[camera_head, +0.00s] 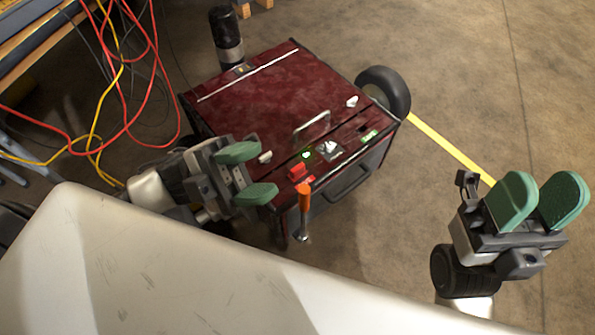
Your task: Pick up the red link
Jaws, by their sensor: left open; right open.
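A small red block (297,171), which looks like the red link, sits near the front edge of the dark red cart (235,107). An orange-handled piece (304,196) hangs at the cart's front just below it. My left gripper (266,170) is over the cart's front left corner, open and empty. Its two green fingers point right towards the red block, with a gap between them and the block. My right gripper (543,185) is open and empty over the floor at the right, well apart from the cart.
The cart top carries a metal handle (311,127), a green light (305,154) and small fittings. A wheel (385,92) stands at its right. Red and yellow cables (122,70) hang at the left beside a wooden bench (30,35). The right floor is clear, with a yellow line (450,147).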

